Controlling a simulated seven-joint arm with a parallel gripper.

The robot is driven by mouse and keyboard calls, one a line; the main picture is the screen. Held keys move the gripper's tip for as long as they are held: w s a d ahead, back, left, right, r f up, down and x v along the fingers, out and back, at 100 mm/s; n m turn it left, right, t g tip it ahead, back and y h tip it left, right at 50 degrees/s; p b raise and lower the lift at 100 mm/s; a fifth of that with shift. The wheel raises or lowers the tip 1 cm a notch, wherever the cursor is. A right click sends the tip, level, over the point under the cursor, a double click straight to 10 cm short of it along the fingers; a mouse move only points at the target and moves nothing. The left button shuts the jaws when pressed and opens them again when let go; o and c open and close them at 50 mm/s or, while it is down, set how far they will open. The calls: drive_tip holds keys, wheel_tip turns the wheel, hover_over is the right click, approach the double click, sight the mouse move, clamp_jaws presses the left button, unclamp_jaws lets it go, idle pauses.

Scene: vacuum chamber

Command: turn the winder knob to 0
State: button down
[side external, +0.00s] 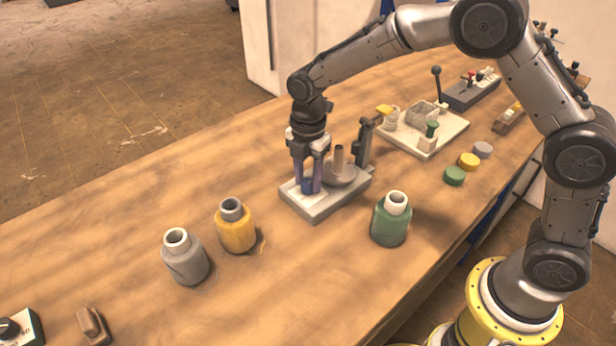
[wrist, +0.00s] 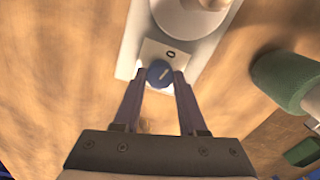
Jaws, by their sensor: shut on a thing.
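The winder knob (side external: 308,186) is small, round and blue, on a pale plate at the near-left end of the grey winder base (side external: 312,214). In the wrist view the knob (wrist: 158,70) has a white line on its face, slanting between lower left and upper right. A "0" mark (wrist: 170,53) is on the plate just above and slightly right of the knob. My gripper (side external: 307,189) points down with one finger on each side of the knob, shut on it; it also shows in the wrist view (wrist: 159,78). The fingers partly hide the knob in the side view.
A grey cone-shaped part with a post (side external: 340,168) stands on the same base beside my gripper. Yellow (side external: 236,228), grey (side external: 184,260) and green (side external: 390,222) bottles stand nearby. A pale tray (side external: 422,140) with parts lies behind. The front-middle table is clear.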

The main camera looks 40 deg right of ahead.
sight(308, 183)
drive_tip(key=shift+r, duration=0.15)
drive_tip(key=shift+c, duration=2.3)
unclamp_jaws()
wheel_tip(308, 183, up, 14)
